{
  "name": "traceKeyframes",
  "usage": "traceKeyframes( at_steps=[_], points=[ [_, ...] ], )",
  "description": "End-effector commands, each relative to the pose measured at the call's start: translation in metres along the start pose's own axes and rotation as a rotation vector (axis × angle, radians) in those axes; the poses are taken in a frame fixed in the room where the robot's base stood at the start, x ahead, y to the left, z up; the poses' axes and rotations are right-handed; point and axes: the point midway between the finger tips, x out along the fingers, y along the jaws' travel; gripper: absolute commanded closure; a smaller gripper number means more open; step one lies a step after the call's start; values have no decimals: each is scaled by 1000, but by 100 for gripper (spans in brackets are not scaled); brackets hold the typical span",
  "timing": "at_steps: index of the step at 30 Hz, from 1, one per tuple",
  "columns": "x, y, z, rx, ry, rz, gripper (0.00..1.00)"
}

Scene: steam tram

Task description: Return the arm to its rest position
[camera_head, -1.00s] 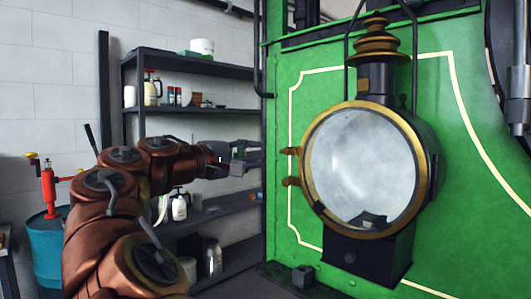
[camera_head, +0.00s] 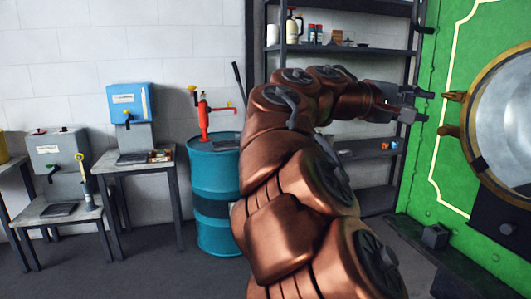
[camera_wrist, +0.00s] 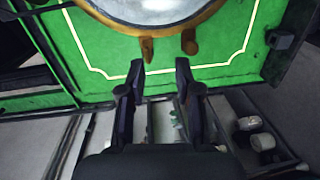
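My copper-coloured arm (camera_head: 292,205) reaches up and bends to the right in the head view. My gripper (camera_head: 418,105) is at its end, in front of the shelf and just left of the lamp's brass hinges. In the wrist view my gripper (camera_wrist: 158,78) shows two dark fingers apart with nothing between them. The gap looks onto the lower edge of the green panel and the shelving. The fingers look clear of the lamp's brass tabs.
A large brass-rimmed lamp (camera_head: 508,120) sits on the green tram panel (camera_head: 440,150) at the right. Dark shelving (camera_head: 345,50) stands behind my arm. A blue drum (camera_head: 213,185) with a red pump and small work tables stand left. Floor (camera_head: 130,265) is clear at front left.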

Motion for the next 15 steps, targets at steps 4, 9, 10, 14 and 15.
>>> traceKeyframes(
  at_steps=[4,9,10,14,15],
  points=[
    [24,-25,45,49,-49,-157,67],
    [39,-72,90,103,-90,-356,67],
    [41,-83,98,110,-99,-393,67],
    [39,-128,128,141,-123,-553,67],
    [36,-142,136,149,-131,-601,67]
  ],
)
